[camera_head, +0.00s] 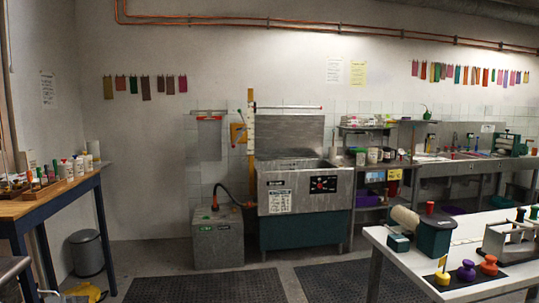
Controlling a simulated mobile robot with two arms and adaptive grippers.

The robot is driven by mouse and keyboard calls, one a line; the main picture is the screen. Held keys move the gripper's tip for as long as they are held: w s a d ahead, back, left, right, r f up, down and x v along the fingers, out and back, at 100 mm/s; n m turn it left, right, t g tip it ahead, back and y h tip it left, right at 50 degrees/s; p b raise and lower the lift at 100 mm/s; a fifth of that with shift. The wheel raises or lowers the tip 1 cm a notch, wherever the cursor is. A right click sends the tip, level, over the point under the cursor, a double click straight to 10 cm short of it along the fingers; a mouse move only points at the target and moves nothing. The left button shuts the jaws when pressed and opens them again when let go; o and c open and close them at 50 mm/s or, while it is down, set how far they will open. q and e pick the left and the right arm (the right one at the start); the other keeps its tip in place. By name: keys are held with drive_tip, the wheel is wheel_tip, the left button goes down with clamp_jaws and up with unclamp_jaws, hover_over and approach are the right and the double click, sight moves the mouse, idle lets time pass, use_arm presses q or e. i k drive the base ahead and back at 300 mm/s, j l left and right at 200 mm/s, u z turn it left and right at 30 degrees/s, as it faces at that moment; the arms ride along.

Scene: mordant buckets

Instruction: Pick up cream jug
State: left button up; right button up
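I cannot pick out a cream jug with certainty. Small white and cream containers (73,168) stand on the wooden-topped table (45,198) at the left, too small to tell their kinds. Pale containers (373,155) also stand on the shelf unit right of the steel machine. A cream roll-shaped thing (404,221) lies on the white table at the right. Neither of my grippers is recognisable in this view.
A steel machine (300,190) and a grey box (216,240) stand by the back wall. A grey bin (86,252) is by the left table. The white table (400,258) fills the lower right. Dark mats (205,289) lie on the open floor between.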

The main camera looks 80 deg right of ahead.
sight(373, 153)
drive_tip(key=z, duration=3.55)
drive_tip(key=i+j+u, duration=0.4)
drive_tip(key=i, duration=0.8)
drive_tip(key=i+u, duration=0.4)
drive_tip(key=i, duration=0.85)
drive_tip(key=i+z, duration=0.2)
drive_tip(key=i, duration=0.3)
drive_tip(key=i+z, duration=0.25)
drive_tip(key=i, duration=0.25)
drive_tip(key=i+j+z, duration=0.2)
drive_tip(key=i, duration=0.25)
drive_tip(key=i+j+z, duration=0.1)
drive_tip(key=i+z, duration=0.15)
drive_tip(key=i, duration=0.25)
drive_tip(key=i+z, duration=0.35)
drive_tip(key=i, duration=0.75)
